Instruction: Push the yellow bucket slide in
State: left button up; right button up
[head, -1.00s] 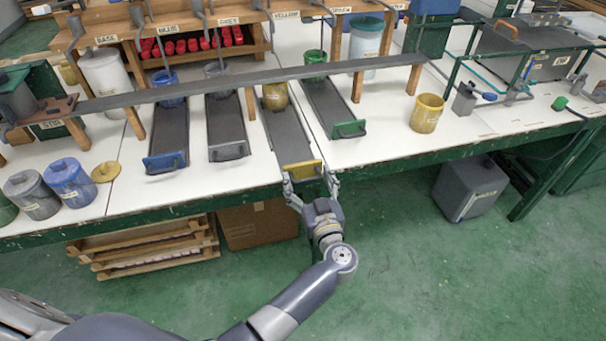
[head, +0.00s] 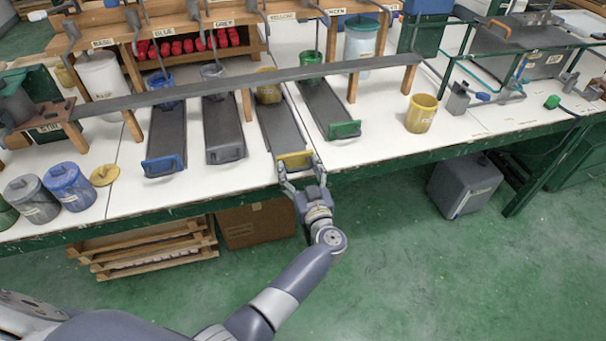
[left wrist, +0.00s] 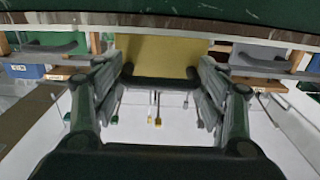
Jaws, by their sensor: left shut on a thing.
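The yellow bucket slide (head: 278,128) is a long dark tray with a yellow front end (head: 295,160) and a handle. It lies on the white bench, with its front end near the bench's front edge. A yellow bucket (head: 268,88) sits at its far part, under the long grey bar. My left gripper (head: 301,175) is at the yellow front end, shut on the slide's handle. In the left wrist view the dark handle (left wrist: 160,84) lies between the two fingers, in front of the yellow panel (left wrist: 158,55). My right gripper is not in view.
The blue slide (head: 165,135), grey slide (head: 223,130) and green slide (head: 322,108) lie alongside. A grey bar (head: 250,80) crosses above them on wooden posts. A loose yellow bucket (head: 421,113) stands to the right. Lidded pots (head: 68,185) stand at left.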

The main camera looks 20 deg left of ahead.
aim_at(292, 146)
pick_arm(q)
jog(key=b+x, duration=0.1)
jog(key=x, duration=0.7)
jog(key=shift+w+a+r, duration=0.1)
jog(key=shift+w+a, duration=0.05)
jog(key=shift+w, duration=0.25)
jog(key=shift+w+a+r, duration=0.1)
jog(key=shift+r, duration=0.3)
jog(key=o, duration=1.3)
jog(key=shift+w+f, duration=0.2)
jog(key=shift+w, duration=0.1)
jog(key=shift+a, duration=0.1)
jog(key=shift+s+f, duration=0.15)
jog(key=shift+s, duration=0.05)
